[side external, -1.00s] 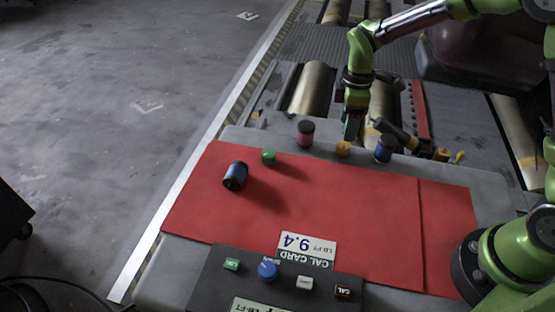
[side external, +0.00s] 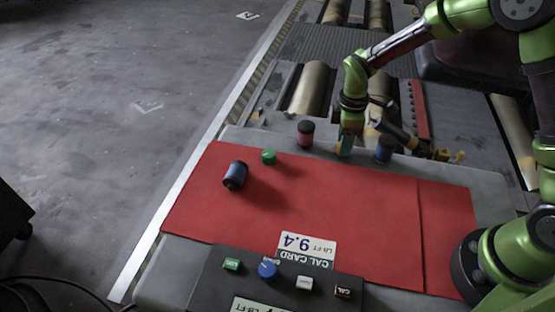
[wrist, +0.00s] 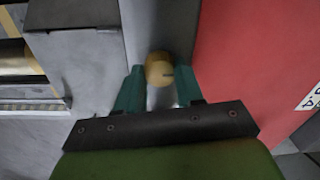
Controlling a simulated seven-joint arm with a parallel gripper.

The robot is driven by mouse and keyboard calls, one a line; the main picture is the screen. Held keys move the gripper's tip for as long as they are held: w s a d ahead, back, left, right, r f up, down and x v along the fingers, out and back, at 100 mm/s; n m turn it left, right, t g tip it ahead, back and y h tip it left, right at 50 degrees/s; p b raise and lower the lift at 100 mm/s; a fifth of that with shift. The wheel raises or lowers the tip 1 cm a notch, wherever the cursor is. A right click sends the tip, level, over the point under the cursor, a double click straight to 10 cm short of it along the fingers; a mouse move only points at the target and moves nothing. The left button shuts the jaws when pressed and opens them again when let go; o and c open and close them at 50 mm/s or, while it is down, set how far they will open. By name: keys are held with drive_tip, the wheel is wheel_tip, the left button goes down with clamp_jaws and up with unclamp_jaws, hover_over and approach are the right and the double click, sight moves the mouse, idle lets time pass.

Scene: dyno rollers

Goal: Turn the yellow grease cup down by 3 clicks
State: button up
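The yellow grease cup (wrist: 158,72) shows in the wrist view as a small round yellow knob with a dark mark on its right side. It sits on the grey strip beside the red mat. My gripper (wrist: 159,84) is open, with one green finger on each side of the cup and a gap visible to both. In the side external view my gripper (side external: 344,148) points down over the cup's place and hides the cup. I cannot tell how far down the fingertips reach along it.
A pink-and-black cup (side external: 306,133) stands left of my gripper and a blue-and-black one (side external: 384,149) close on its right. A green cap (side external: 269,157) and a dark blue cylinder (side external: 235,175) are on the red mat (side external: 330,215). A button panel (side external: 285,278) is in front.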

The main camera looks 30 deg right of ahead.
drive_tip(key=shift+c, duration=1.2)
drive_tip(key=shift+m, duration=0.3)
drive_tip(key=m, duration=1.1)
drive_tip(key=shift+m, duration=0.3)
drive_tip(key=shift+m+t, duration=0.3)
drive_tip(key=shift+m, duration=1.9)
